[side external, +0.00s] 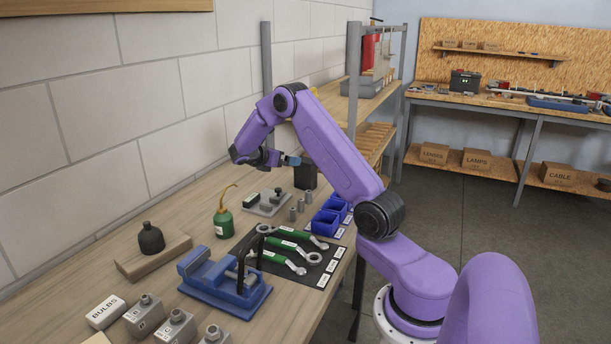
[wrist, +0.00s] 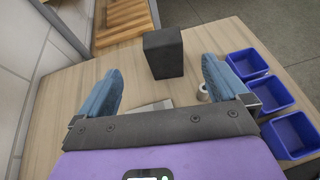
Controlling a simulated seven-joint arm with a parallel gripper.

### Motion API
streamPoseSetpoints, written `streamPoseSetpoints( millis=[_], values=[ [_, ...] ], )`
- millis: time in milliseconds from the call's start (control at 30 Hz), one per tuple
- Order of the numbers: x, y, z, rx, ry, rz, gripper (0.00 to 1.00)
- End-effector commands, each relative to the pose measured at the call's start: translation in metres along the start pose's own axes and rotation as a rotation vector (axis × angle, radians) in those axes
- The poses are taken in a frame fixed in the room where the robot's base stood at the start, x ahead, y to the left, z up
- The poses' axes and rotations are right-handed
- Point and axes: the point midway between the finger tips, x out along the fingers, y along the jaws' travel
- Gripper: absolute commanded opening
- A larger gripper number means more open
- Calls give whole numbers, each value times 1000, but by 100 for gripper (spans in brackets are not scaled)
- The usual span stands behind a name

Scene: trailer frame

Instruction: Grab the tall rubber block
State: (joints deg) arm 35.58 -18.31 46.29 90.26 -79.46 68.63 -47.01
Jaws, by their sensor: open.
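The tall rubber block (wrist: 163,54) is a dark, nearly black upright block standing on the wooden bench (wrist: 130,62). In the wrist view it lies beyond my fingertips, roughly centred between them. In the side external view the block (side external: 305,176) stands at the far part of the bench, below and right of my gripper (side external: 272,160). My gripper also shows in the wrist view (wrist: 165,78), with two blue fingers spread wide apart and nothing between them. The block is apart from both fingers. The side view is too small to show the exact gap.
Blue bins (wrist: 268,88) stand right of my gripper. A grey plate with small parts (side external: 266,203), metal cylinders (side external: 300,206), a green oil can (side external: 223,222), wrenches on a black mat (side external: 325,277) and a blue vise (side external: 225,284) occupy the bench. The wall is at left.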

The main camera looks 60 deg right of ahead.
Motion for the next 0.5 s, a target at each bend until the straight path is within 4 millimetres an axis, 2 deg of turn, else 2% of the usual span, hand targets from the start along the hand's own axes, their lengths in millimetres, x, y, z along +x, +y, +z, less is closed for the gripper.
streamPoseSetpoints(
  millis=[33,300,500],
  values=[
    [12,-1,0,0,1,-4,100],
    [62,-1,-1,0,1,-3,100],
    [89,0,0,0,1,-1,100]
  ],
)
